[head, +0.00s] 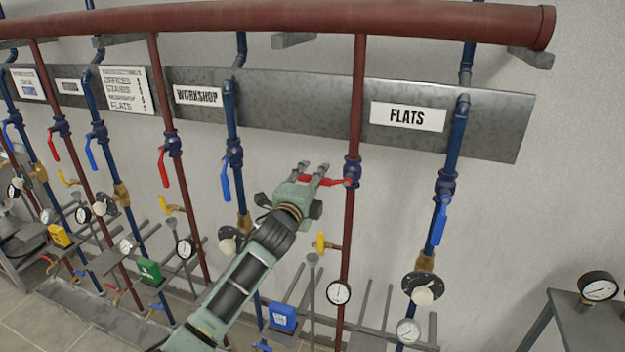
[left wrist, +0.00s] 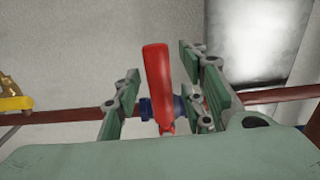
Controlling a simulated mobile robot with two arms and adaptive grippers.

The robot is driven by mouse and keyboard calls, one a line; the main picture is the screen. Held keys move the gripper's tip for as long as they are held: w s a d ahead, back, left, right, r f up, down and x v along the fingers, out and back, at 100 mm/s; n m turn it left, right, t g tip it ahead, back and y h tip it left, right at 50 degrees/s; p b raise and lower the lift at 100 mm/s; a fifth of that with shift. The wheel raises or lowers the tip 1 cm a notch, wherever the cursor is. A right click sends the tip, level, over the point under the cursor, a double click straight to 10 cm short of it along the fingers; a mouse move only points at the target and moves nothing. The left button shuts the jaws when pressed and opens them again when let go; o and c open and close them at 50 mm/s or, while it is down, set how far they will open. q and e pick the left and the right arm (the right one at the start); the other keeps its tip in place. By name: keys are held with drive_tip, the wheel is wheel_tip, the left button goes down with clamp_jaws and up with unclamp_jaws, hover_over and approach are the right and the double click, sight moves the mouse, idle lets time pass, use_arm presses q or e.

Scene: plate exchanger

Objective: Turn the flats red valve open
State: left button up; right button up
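The flats red valve (head: 352,172) is a dark blue body on the red pipe below the FLATS sign (head: 407,117). Its red handle (head: 333,182) points left from the body, roughly across the pipe. My left gripper (head: 313,168) is just left of the valve, at the free end of the handle. In the left wrist view the red handle (left wrist: 157,80) stands between the two spread fingers, with gaps on both sides. The blue valve body (left wrist: 150,108) is partly hidden behind it. My right gripper is in neither view.
A blue-handled valve (head: 440,220) is on the blue pipe at right. A yellow handle (head: 322,243) and a pressure gauge (head: 339,292) sit lower on the red pipe. The WORKSHOP blue pipe (head: 231,110) stands to the left. Bare wall lies between these pipes.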

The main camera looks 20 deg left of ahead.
use_arm(q)
clamp_jaws()
drive_tip(key=shift+f, duration=0.1)
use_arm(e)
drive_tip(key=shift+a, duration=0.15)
